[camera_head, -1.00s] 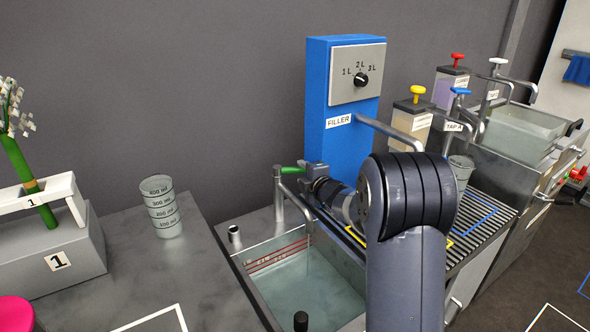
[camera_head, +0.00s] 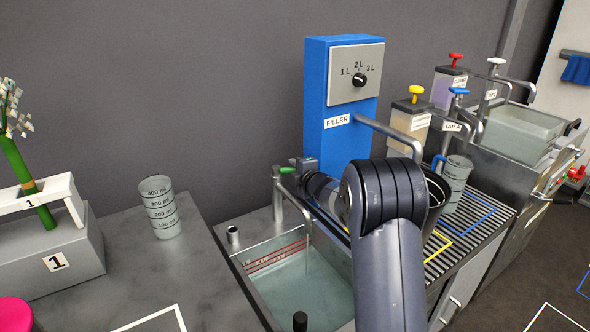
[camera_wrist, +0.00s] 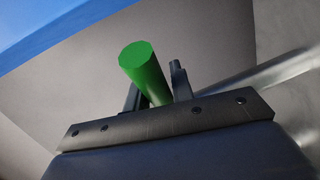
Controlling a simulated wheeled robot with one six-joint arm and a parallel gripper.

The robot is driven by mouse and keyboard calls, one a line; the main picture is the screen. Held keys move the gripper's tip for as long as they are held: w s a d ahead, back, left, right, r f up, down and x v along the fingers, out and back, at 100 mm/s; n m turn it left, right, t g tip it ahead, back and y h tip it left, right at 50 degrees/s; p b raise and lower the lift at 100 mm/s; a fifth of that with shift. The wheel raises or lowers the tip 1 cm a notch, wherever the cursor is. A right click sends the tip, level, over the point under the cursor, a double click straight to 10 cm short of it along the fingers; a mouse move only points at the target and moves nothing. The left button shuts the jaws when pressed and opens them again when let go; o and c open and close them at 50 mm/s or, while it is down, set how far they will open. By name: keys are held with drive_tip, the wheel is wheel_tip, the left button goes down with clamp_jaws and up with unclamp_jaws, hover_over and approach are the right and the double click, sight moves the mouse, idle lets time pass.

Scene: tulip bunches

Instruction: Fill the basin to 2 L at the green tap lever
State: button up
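The green tap lever (camera_head: 287,170) sits on top of the grey tap (camera_head: 278,195) at the back of the basin. In the wrist view the lever (camera_wrist: 146,72) points toward the camera between my two fingers. My gripper (camera_head: 306,164) is right at the lever; I cannot tell whether the fingers press on it. The basin (camera_head: 236,262) holds pale water (camera_head: 300,285). Red level lines (camera_head: 275,255) on its back wall show above the water; their labels are too small to read surely. Part of the basin is hidden behind my arm.
A blue FILLER box (camera_head: 318,85) with a 1 L to 3 L dial (camera_head: 359,80) stands behind. A measuring cup (camera_head: 160,208) stands on the left counter. Pump bottles (camera_head: 410,122), a dark bucket (camera_head: 436,195) and another cup (camera_head: 456,182) are right, by a slatted rack (camera_head: 468,240).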

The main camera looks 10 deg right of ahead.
clamp_jaws()
drive_tip(key=shift+w+r+p, duration=0.1)
drive_tip(key=shift+r+p, duration=0.05)
drive_tip(key=shift+p, duration=0.55)
drive_tip(key=shift+w+a+f+n+g+y+p, duration=0.15)
drive_tip(key=shift+w+n+g+y+p, duration=0.4)
drive_tip(key=shift+n+y+p, duration=0.8)
drive_tip(key=shift+w+a+n+g+y+p, duration=0.25)
drive_tip(key=shift+n+g+y+p, duration=0.65)
drive_tip(key=shift+p, duration=0.8)
drive_tip(key=shift+w+a+f+n+g+y+p, duration=0.1)
drive_tip(key=shift+w+n+g+y+p, duration=0.55)
drive_tip(key=shift+y+p, duration=0.8)
drive_tip(key=shift+s, duration=0.2)
drive_tip(key=shift+a, duration=0.1)
